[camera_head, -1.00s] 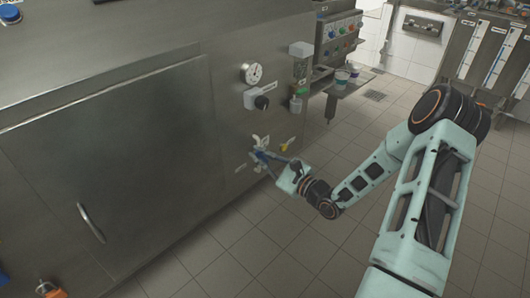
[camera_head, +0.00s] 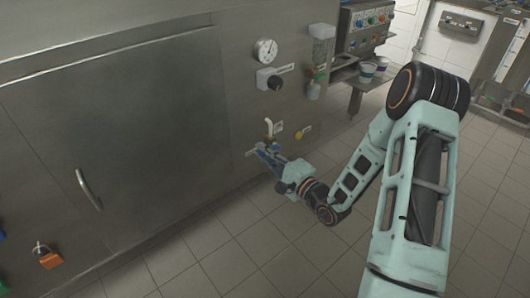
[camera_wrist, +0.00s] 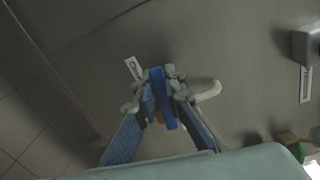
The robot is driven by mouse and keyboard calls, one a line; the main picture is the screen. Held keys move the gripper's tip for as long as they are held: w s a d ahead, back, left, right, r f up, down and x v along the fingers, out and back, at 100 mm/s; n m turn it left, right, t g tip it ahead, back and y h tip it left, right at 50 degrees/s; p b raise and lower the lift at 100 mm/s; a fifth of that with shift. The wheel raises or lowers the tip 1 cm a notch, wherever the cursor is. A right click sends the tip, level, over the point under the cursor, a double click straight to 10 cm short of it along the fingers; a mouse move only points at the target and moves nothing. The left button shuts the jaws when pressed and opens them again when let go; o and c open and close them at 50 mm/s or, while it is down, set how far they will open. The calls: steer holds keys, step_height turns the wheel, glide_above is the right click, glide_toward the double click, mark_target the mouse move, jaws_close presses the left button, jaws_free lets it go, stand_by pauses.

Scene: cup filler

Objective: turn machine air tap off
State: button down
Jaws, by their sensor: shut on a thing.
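The air tap sits low on the machine's steel front. Its blue handle (camera_wrist: 161,98) stands between my fingertips in the wrist view. Its pale bent spout (camera_wrist: 208,92) sticks out to the right of the handle there, and its upper pipe (camera_head: 268,127) shows in the head view. My gripper (camera_wrist: 158,97) is shut on the blue handle, one finger on each side. In the head view my gripper (camera_head: 266,153) reaches the panel from the right and hides most of the tap.
A pressure gauge (camera_head: 265,50) and a black knob (camera_head: 274,82) are above the tap. A yellow knob (camera_head: 300,133) is close on its right. A large door with a handle (camera_head: 88,188) is left. Cups (camera_head: 367,71) stand on a shelf behind. The tiled floor in front is clear.

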steer(key=shift+f+n, duration=0.5)
steer(key=shift+n, duration=0.4)
steer(key=c, duration=2)
jaws_free()
steer(key=v, duration=1.2)
